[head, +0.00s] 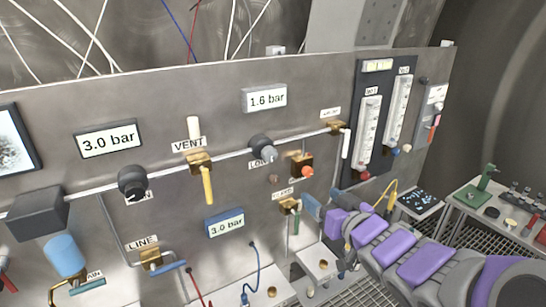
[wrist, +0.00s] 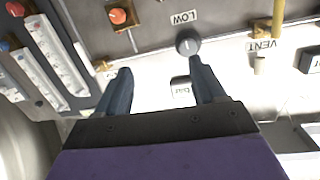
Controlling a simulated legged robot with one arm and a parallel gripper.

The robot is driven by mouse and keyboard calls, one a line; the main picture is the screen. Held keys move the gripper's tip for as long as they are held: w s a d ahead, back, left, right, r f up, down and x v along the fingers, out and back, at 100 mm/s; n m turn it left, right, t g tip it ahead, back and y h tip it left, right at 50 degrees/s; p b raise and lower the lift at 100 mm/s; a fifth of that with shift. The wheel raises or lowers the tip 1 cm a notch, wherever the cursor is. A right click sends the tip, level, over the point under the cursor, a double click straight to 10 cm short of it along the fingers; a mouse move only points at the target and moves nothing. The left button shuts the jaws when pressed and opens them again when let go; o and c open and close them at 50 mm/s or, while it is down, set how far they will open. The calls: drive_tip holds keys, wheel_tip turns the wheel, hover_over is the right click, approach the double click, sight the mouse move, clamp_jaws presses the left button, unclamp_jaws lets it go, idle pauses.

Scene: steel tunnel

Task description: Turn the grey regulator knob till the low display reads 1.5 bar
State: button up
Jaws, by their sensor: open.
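The grey regulator knob (head: 262,147) sits on the pipe of the steel panel, with a partly covered LOW label below it. The low display (head: 266,98) above it reads 1.6 bar. My gripper (head: 318,203) is in front of the panel, low and to the right of the knob. In the wrist view the picture is upside down, and my gripper (wrist: 161,75) is open with nothing between its fingers. There the knob (wrist: 188,43) shows beyond the tip of the right finger, apart from the jaws as far as I can tell. The display (wrist: 182,87) there is partly hidden and unreadable.
A black knob (head: 133,182) and a 3.0 bar display (head: 108,139) are on the left. The yellow VENT lever (head: 207,184) and an orange-red knob (head: 306,171) flank the grey knob. Flow tubes (head: 368,135) stand on the right. A lower display (head: 226,224) reads 3.0 bar.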

wheel_tip(320, 180, up, 3)
drive_tip(key=a+n+y, duration=0.1)
drive_tip(key=a+y, duration=0.2)
drive_tip(key=p, duration=0.2)
approach(272, 156)
drive_tip(key=x, duration=0.8)
drive_tip(key=shift+a, duration=0.1)
drive_tip(key=shift+w+a, duration=0.35)
drive_tip(key=shift+w, duration=0.15)
